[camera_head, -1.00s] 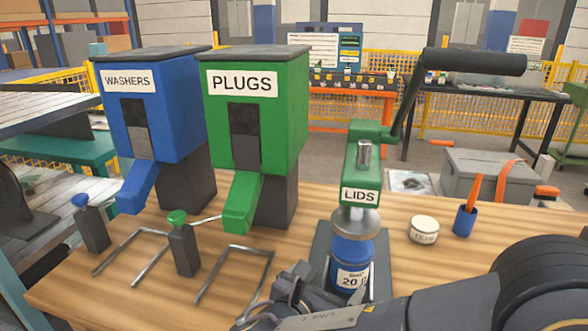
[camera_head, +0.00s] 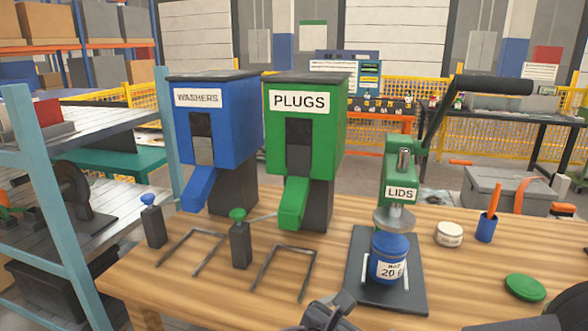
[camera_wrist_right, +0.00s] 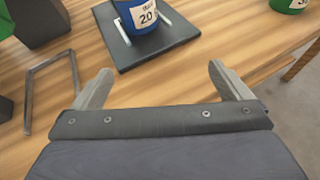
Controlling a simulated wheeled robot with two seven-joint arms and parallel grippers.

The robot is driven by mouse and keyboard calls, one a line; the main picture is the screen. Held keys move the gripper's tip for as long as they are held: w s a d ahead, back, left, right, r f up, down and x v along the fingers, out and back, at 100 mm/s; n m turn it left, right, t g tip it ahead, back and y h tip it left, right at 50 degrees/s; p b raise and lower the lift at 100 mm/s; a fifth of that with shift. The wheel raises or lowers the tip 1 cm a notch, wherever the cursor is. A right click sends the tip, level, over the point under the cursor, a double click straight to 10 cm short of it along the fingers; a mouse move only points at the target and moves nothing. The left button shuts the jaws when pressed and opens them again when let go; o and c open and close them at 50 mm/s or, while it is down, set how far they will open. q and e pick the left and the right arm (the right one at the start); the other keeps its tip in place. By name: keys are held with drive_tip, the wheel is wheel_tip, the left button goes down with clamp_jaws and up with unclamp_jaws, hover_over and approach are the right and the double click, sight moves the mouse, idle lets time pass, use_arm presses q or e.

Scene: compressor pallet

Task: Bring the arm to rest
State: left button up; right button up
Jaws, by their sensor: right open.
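My right gripper (camera_head: 330,314) shows at the bottom edge of the head view, in front of the bench. In the right wrist view its two fingers (camera_wrist_right: 161,82) are spread with nothing between them, over bare wood. A blue jar (camera_head: 388,264) with a white "20" label stands upright on the dark base plate (camera_head: 362,290) of the green LIDS press (camera_head: 401,180). The jar (camera_wrist_right: 136,14) also shows ahead of the fingers in the wrist view, apart from them. My left gripper is not in view.
Blue WASHERS (camera_head: 215,120) and green PLUGS (camera_head: 305,125) dispensers stand at the left, with wire frames in front. A white tub (camera_head: 449,234), a blue pen cup (camera_head: 486,228) and a green disc (camera_head: 525,287) are at the right. Bare wood lies between press and disc.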

drive_tip(key=s+d+f+m+g+y, duration=0.4)
drive_tip(key=s+d+m, duration=0.2)
drive_tip(key=s+m, duration=0.25)
drive_tip(key=s+d+f+m+g+y, duration=0.35)
drive_tip(key=s+d+m, duration=0.3)
drive_tip(key=m, duration=0.35)
drive_tip(key=s+a+r+m+t+y+p, duration=0.1)
drive_tip(key=r+m+y+p, duration=0.1)
drive_tip(key=r+m+p, duration=0.3)
drive_tip(key=s+a+r+m+t+y+p, duration=0.2)
drive_tip(key=r+m+p, duration=0.3)
drive_tip(key=r+p, duration=0.3)
wheel_tip(320, 180, up, 3)
drive_tip(key=shift+f+y+p, duration=0.15)
drive_tip(key=shift+y+p, duration=0.2)
drive_tip(key=shift+y, duration=0.1)
